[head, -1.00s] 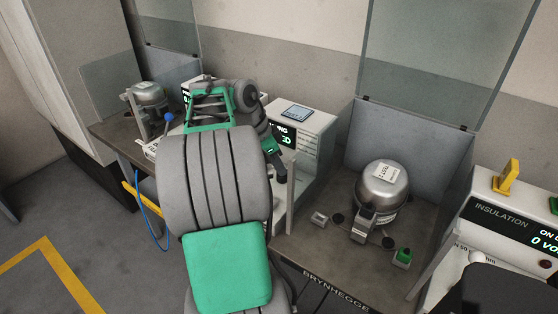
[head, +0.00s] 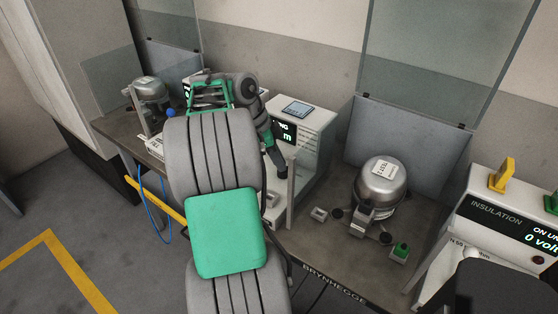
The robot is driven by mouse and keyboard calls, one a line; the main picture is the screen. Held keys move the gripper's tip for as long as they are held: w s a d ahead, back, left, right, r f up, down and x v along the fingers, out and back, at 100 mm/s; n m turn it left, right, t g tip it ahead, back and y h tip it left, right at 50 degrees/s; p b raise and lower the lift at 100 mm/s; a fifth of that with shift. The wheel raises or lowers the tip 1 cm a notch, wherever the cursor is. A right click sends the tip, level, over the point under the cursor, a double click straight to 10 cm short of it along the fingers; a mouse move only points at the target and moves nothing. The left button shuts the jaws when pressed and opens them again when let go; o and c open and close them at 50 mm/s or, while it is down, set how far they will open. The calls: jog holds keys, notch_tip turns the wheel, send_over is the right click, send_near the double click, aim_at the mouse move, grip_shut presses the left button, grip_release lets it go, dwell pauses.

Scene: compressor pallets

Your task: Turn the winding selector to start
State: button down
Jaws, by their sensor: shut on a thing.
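The winding tester (head: 305,120) is a white box on the bench, with a dark display (head: 284,131) whose visible letters end in "NG" above a green "m". My gripper (head: 281,170) is at the front of this box, below the display, pointing down. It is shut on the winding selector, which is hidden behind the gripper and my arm. I cannot read the selector's position. A silver compressor (head: 381,184) with a white label stands upright on the bench to the right of the tester.
A clear screen (head: 420,60) stands behind the compressor. An insulation tester (head: 500,225) with a yellow handle (head: 503,176) is at the right. Another compressor (head: 150,92) and a blue knob (head: 170,112) are at the far left. A green-topped part (head: 400,251) sits near the bench's front edge.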

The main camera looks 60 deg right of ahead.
jog(key=c, duration=1.5)
grip_release()
jog(key=p+v, duration=0.3)
jog(key=v, duration=0.4)
jog(key=shift+a+r, duration=0.15)
jog(key=shift+r, duration=0.2)
